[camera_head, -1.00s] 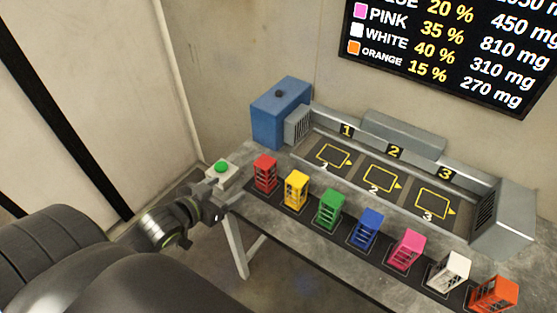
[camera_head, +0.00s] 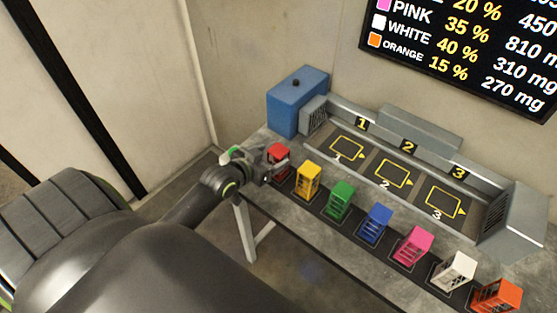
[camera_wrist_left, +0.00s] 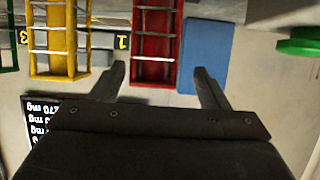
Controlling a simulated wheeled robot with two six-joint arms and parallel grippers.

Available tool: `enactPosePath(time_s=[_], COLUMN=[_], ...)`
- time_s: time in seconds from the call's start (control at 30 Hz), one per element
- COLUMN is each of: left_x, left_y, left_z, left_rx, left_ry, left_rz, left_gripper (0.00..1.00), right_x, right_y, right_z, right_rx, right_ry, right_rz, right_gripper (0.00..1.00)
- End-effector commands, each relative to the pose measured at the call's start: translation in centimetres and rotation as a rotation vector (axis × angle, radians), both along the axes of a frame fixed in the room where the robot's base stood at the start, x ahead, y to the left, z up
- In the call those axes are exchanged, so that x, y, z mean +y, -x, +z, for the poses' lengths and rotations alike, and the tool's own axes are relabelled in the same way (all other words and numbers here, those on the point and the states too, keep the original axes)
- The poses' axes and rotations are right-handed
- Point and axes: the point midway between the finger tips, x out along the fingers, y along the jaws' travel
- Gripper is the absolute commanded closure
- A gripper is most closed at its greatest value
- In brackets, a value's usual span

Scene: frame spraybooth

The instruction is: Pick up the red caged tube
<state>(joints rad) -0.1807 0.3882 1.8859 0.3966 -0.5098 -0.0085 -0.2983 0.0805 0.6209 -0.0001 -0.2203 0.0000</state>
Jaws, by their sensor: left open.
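The red caged tube (camera_head: 279,152) stands at the left end of the row on the table, its lower part hidden by my left gripper. My left gripper (camera_head: 270,170) is open and empty right at the tube. In the left wrist view the red caged tube (camera_wrist_left: 155,45) lies in line with the gap between the two fingers (camera_wrist_left: 158,80), with room on both sides. I cannot tell how deep the tube sits between the fingertips. My right gripper is not in view.
The yellow caged tube (camera_head: 308,181) stands close to the right of the red one, then green, blue, pink, white and orange ones. A blue box (camera_head: 296,103) stands behind. A green button (camera_head: 231,155) is partly hidden by my gripper. Numbered pads (camera_head: 393,173) lie empty behind the row.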

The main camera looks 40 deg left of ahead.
Motion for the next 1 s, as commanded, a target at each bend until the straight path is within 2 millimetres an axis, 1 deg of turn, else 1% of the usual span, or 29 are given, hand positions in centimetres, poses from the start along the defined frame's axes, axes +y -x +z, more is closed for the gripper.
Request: enactPosePath(time_s=[0.17, 0.37, 0.53, 0.67, 0.87, 0.9, 1.0], left_x=[-0.2, -0.9, -1.0, -1.1, -1.1, -1.1, -1.1], left_y=[-0.7, -2.6, -4.1, -4.6, -4.6, -4.6, -4.6], left_z=[-0.4, -1.7, -2.5, -2.7, -2.8, -2.8, -2.8], left_rx=[0.001, -0.001, -0.001, -0.001, -0.001, -0.001, -0.001], left_ry=[0.002, 0.004, 0.001, 0.001, 0.000, 0.000, 0.000], left_rz=[0.001, 0.002, 0.000, 0.000, 0.000, 0.000, 0.000], left_gripper=[0.31, 0.31, 0.31, 0.31, 0.31, 0.32, 0.45], right_x=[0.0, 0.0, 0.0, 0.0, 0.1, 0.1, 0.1], right_y=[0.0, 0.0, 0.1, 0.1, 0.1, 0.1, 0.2], right_z=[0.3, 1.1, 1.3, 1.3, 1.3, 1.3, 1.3], right_rx=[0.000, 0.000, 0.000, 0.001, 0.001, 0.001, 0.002], right_ry=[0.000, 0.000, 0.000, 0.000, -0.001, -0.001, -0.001], right_rz=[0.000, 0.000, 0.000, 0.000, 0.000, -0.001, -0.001], right_gripper=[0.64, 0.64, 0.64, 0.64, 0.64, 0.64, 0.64])
